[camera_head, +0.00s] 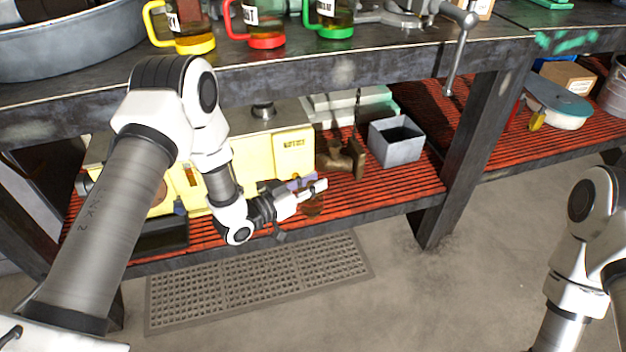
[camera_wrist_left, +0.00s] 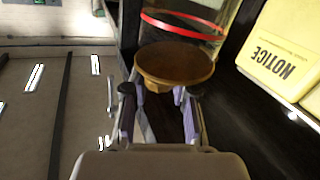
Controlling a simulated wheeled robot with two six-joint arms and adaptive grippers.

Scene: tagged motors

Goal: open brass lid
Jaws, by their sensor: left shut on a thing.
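The brass lid (camera_wrist_left: 175,64) is a round, brown-gold disc with a small knob, directly in front of my left gripper (camera_wrist_left: 157,94) in the left wrist view. The purple-lined fingers are shut on the lid's knob. In the head view my left gripper (camera_head: 312,190) is over the front of the red lower shelf, and a small brown part (camera_head: 314,207) shows just below the fingers. A red ring (camera_wrist_left: 182,26) lies beyond the lid in the wrist view. What is under the lid is mostly hidden. My right gripper is out of view; only its arm shows at the right.
A yellow housing (camera_head: 293,150) stands behind the left gripper, with its notice label (camera_wrist_left: 275,60) in the wrist view. A brass fitting (camera_head: 340,157) and a grey open box (camera_head: 396,141) stand to the right. The bench top (camera_head: 300,55) overhangs the shelf (camera_head: 410,188).

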